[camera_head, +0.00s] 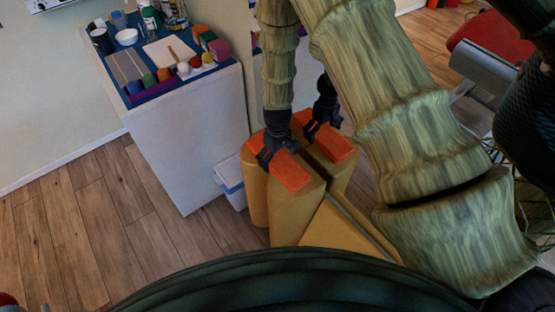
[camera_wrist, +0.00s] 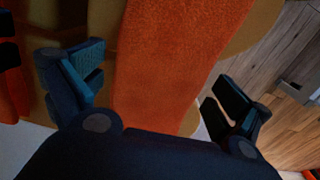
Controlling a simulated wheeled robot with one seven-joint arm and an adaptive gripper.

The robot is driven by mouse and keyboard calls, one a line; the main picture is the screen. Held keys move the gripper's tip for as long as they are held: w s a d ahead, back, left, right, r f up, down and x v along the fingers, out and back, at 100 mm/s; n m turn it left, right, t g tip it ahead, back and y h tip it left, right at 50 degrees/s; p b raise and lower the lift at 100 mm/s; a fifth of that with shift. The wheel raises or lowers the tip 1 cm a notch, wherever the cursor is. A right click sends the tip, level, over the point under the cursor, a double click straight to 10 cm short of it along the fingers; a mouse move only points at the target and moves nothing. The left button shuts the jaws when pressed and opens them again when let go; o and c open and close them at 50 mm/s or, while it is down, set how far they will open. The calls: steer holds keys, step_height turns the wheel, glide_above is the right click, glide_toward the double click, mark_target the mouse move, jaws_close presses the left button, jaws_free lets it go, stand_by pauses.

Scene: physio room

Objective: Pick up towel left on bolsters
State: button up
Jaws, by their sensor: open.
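An orange towel (camera_head: 291,176) lies over the top of an upright tan bolster (camera_head: 284,215). My gripper (camera_head: 277,154) is just above this towel, pointing down. In the wrist view the towel (camera_wrist: 178,65) fills the space between my open fingers (camera_wrist: 160,85), with tan bolster at its edges. The fingers lie to either side of it, and I cannot tell whether they touch it. A second orange patch (camera_head: 334,148) and a dark gripper shape show just behind; they look like a reflection, but I cannot be sure.
A white cabinet (camera_head: 190,135) with a blue top full of balls, bottles and a bowl stands left of the bolsters. A white bin (camera_head: 231,177) with a blue rim sits between. A red-seated chair (camera_head: 492,45) is at upper right. Wooden floor (camera_head: 90,215) is clear at lower left.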

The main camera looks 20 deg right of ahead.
steer(key=c, duration=1)
